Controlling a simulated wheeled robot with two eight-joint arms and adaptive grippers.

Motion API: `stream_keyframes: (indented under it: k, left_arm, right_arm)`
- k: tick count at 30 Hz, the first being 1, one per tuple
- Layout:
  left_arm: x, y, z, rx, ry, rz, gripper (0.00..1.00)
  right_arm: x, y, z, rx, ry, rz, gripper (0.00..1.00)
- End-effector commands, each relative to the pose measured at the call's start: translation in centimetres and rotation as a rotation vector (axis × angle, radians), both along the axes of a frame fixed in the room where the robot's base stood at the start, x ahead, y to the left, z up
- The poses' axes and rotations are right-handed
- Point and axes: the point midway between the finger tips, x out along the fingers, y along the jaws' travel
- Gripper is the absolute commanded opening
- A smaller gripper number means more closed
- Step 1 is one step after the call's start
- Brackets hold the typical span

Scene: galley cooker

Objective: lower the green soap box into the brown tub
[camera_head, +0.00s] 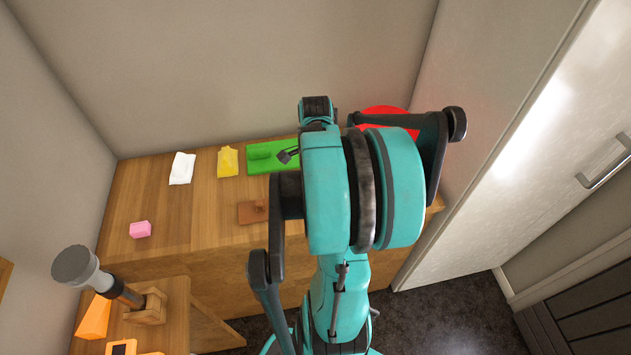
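A bright green shape (265,163) lies at the back of the wooden counter, with a raised, darker green part on its left; I cannot tell where a soap box in it begins or ends. A flat brown piece (252,212) lies nearer the front; whether it is the tub is unclear. A small dark tip (289,155), perhaps of my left gripper, shows over the right of the green. It is too small to tell open from shut, or touching from above. My large teal arm link hides the counter to its right. My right gripper does not show.
A white packet (182,168), a yellow item (228,161) and a pink block (140,229) stand left on the counter. A red round thing (388,120) is partly hidden at the back right. A wooden holder (147,310) and orange items (94,318) are at lower left.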

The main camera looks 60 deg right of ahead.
Motion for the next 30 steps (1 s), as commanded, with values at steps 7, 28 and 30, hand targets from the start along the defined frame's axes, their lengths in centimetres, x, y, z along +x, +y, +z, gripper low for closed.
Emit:
stream_keyframes:
  k: [7, 28, 30]
  left_arm:
    - [0.0, 0.0, 0.01, 0.0, 0.0, 0.0, 0.4]
    - [0.0, 0.0, -0.21, 0.0, 0.0, 0.0, 0.4]
    - [0.0, 0.0, -0.21, 0.0, 0.0, 0.0, 0.4]
  right_arm:
    - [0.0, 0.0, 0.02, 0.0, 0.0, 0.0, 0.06]
    - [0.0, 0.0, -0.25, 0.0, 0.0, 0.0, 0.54]
    - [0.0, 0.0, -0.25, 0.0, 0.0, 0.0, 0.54]
